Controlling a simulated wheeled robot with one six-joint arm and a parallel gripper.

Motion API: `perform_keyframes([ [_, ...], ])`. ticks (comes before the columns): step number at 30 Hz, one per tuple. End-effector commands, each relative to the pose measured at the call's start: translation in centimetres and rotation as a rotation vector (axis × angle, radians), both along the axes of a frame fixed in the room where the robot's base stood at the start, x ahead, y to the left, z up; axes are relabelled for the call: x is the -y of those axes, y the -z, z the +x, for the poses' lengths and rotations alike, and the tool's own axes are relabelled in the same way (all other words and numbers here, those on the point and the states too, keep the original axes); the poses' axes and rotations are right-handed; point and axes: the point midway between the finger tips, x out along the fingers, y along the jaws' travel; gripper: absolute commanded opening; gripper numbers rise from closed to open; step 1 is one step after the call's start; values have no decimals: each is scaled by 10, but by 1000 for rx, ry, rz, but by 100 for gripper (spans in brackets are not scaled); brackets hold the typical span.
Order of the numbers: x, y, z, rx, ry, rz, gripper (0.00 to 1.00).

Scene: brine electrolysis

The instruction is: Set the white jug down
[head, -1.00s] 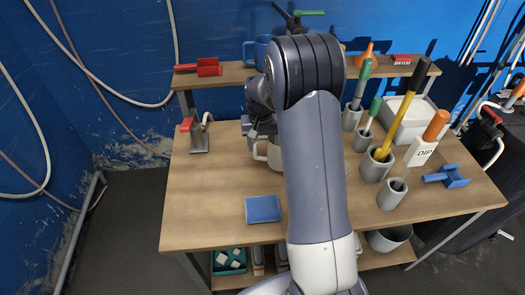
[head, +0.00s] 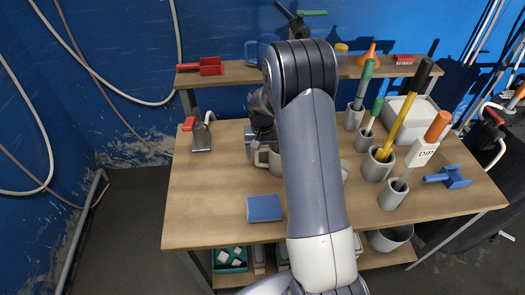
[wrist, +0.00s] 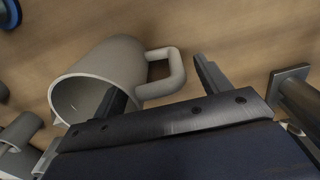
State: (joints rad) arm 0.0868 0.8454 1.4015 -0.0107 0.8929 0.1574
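The white jug (wrist: 117,62) shows in the wrist view with its open mouth toward the lower left and its handle toward the right. My gripper (wrist: 155,76) has its fingers spread around the handle, with a visible gap on the right side. The left finger overlaps the jug's body in the picture; I cannot tell whether it touches. In the head view the white jug (head: 274,160) is at the middle of the workbench (head: 210,195), partly hidden by my arm. It appears to stand on the bench. The fingertips are hidden there.
A blue pad (head: 264,208) lies in front of the jug. Several grey holders with tools, such as one with a yellow handle (head: 396,130), stand right of my arm. The bench's left front is clear.

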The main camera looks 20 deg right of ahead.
Motion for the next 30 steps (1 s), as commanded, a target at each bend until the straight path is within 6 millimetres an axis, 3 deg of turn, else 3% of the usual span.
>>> perform_keyframes([
  [11, 0, -10, 1, 5, 0, 0, 72],
  [24, -1, -98, 1, 5, 0, 0, 72],
  [30, -1, -120, 0, 2, 0, 0, 72],
])
